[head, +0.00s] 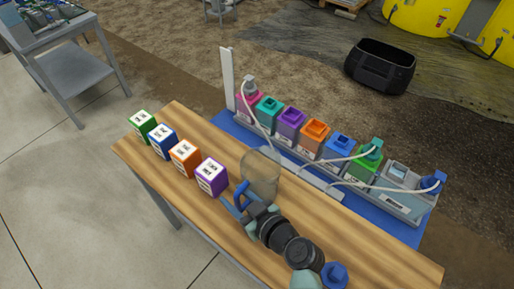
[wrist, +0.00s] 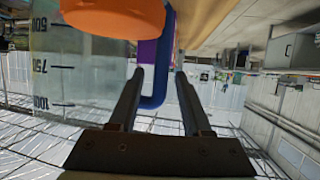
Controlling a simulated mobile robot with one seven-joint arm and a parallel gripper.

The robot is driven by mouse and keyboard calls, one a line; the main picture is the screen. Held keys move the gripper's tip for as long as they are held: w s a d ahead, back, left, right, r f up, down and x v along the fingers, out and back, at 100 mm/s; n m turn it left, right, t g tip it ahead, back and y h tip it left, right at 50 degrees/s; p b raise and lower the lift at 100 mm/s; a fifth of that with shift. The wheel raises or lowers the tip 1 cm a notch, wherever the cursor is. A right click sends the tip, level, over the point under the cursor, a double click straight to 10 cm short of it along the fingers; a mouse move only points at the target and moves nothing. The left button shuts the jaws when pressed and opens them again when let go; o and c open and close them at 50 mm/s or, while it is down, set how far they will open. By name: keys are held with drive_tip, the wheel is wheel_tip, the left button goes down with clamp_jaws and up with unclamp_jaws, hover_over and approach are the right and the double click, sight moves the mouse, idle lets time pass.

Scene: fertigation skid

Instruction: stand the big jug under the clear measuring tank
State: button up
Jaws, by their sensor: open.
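A clear jug (head: 262,170) with a blue handle (head: 241,194) stands on the wooden bench, near its back edge. In the wrist view the clear graduated wall (wrist: 80,75) fills the left, with the blue handle (wrist: 155,95) beside it. My gripper (head: 243,202) is at the handle. Its two fingers (wrist: 158,92) are open, with the handle showing between them; I cannot tell if they touch it. A pale tank (head: 397,172) at the right end of the skid may be the measuring tank; I cannot tell for sure.
Green (head: 143,124), blue (head: 163,140), orange (head: 185,158) and purple (head: 211,176) boxes line the bench's left part. Behind, coloured containers and white hoses fill the skid (head: 335,193). A blue item (head: 335,275) is near my arm. An orange rounded thing (wrist: 115,15) is close to the wrist camera.

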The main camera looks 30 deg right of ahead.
drive_tip(key=b+v, duration=0.1)
drive_tip(key=v, duration=0.9)
drive_tip(key=shift+s, duration=0.2)
drive_tip(key=shift+r, duration=0.1)
